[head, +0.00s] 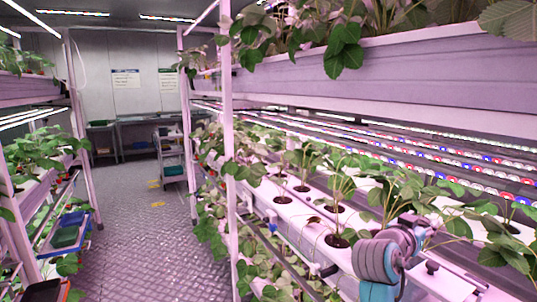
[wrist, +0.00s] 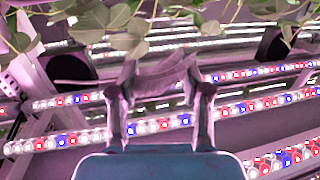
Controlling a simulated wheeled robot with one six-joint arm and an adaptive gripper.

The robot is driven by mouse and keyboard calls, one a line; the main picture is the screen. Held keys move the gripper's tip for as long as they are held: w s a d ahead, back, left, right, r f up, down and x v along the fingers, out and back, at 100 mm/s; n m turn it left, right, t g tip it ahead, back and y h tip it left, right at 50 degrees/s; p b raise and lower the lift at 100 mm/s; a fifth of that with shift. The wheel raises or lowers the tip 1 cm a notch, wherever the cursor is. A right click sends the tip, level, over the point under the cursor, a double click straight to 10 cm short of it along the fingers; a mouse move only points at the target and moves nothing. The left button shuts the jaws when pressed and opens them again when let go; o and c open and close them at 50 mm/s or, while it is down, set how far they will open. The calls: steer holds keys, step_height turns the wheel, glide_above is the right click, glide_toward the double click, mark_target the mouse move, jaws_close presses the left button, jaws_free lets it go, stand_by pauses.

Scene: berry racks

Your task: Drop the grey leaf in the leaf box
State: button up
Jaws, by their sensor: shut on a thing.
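My gripper (wrist: 160,78) is in the middle of the wrist view, its two fingers closed on a thin, crumpled grey-pink piece, the grey leaf (wrist: 158,84). The leaf spans the gap between the fingertips. In the head view my arm is at the lower right, over the rack's edge among the plants, and I cannot make out the leaf there. A box marked as the leaf box cannot be told for sure. A green tray (head: 65,237) and a blue bin (head: 72,218) sit on the left rack.
Strawberry plants stand in a white gutter (head: 290,199) on the right rack. Rows of lights cross behind my gripper, and green leaves (wrist: 120,42) hang just above it. A pink post (head: 229,150) stands beside the aisle. The aisle floor (head: 150,235) is clear; a cart (head: 170,155) stands farther back.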

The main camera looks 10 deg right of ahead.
steer(key=shift+f, duration=1.25)
steer(key=o, duration=1.2)
steer(key=shift+c, duration=0.2)
steer(key=shift+a, duration=0.1)
steer(key=v, duration=1.2)
